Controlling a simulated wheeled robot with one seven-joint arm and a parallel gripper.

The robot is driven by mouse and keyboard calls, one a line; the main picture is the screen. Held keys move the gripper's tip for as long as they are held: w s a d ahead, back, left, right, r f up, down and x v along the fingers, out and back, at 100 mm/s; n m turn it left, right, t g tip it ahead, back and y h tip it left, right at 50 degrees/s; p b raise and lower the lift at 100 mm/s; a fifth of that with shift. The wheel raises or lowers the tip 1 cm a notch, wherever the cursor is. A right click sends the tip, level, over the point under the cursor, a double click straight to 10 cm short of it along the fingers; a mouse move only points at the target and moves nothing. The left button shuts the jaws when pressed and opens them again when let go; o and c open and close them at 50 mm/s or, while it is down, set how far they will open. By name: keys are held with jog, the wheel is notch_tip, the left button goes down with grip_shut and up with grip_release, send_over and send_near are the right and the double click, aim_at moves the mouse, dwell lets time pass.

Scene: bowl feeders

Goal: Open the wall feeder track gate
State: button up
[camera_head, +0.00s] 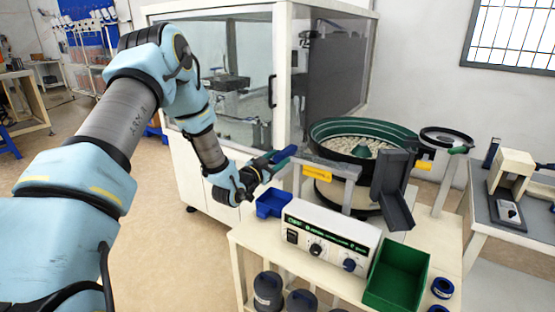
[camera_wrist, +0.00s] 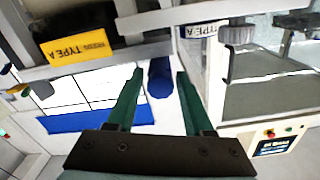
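The bowl feeder (camera_head: 335,131) has a green-rimmed bowl of pale parts. A grey track (camera_head: 335,165) with a yellow label (camera_head: 317,173) runs along its front left. A dark grey chute-like piece (camera_head: 392,190) hangs at its front right; I cannot tell which part is the gate. My gripper (camera_head: 286,154) is left of the track, apart from the dark piece. In the wrist view, my gripper (camera_wrist: 155,80) has its green fingers spread. A blue rounded thing (camera_wrist: 160,79) shows between them, seemingly beyond the tips; I cannot tell what it is. The yellow label (camera_wrist: 77,45) is at upper left.
A white control box (camera_head: 328,240), a blue bin (camera_head: 272,203) and a green bin (camera_head: 397,272) stand on the bench below the feeder. A glazed white cabinet (camera_head: 283,70) stands close behind my gripper. A side table (camera_head: 495,213) is at right. Open floor lies at left.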

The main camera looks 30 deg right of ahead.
grip_shut()
dwell(1.1)
